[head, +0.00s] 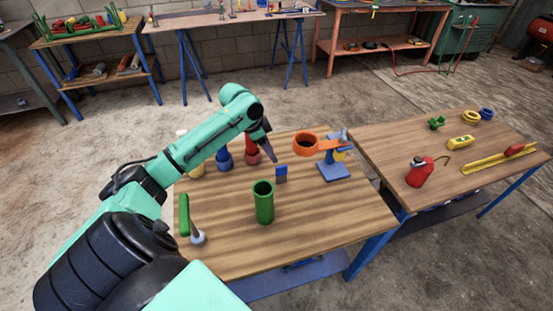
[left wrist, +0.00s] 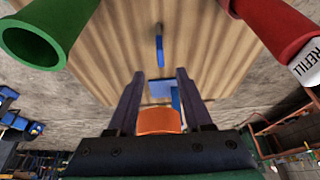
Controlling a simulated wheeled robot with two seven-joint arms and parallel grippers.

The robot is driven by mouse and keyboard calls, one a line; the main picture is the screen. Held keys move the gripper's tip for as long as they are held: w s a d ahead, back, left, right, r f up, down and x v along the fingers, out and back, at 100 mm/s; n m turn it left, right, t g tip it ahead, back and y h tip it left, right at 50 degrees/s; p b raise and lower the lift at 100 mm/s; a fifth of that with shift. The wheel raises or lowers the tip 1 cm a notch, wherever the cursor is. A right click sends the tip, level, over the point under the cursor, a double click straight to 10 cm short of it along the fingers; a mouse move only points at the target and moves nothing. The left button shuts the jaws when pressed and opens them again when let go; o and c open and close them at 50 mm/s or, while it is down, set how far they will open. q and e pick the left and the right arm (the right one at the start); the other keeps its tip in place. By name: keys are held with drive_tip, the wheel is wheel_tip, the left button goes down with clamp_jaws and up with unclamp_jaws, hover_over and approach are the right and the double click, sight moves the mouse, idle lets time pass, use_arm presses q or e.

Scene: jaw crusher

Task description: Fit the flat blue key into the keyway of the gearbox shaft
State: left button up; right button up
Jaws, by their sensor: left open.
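The flat blue key (head: 281,173) stands upright on the wooden table, beyond the green tube. In the left wrist view it shows nearly edge-on as a thin blue strip (left wrist: 159,45). My left gripper (head: 268,157) is open and points down just above and left of the key. In the left wrist view its two fingers (left wrist: 160,72) are spread with nothing gripped, and the key lies past their tips. An orange ring (head: 306,143) is held out beside a stand with a blue base (head: 333,172). I cannot make out a gearbox shaft or keyway. My right gripper is out of view.
A green tube (head: 264,204) stands near the key. A green-handled tool (head: 184,214) lies at left. A red can (head: 420,173) and yellow rail (head: 498,159) occupy the right table.

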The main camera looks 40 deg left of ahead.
sight(284, 174)
use_arm(q)
drive_tip(key=b+x, duration=0.6)
drive_tip(key=x, duration=0.8)
drive_tip(key=shift+a, duration=0.1)
drive_tip(key=shift+s+r, duration=0.1)
clamp_jaws()
idle(0.8)
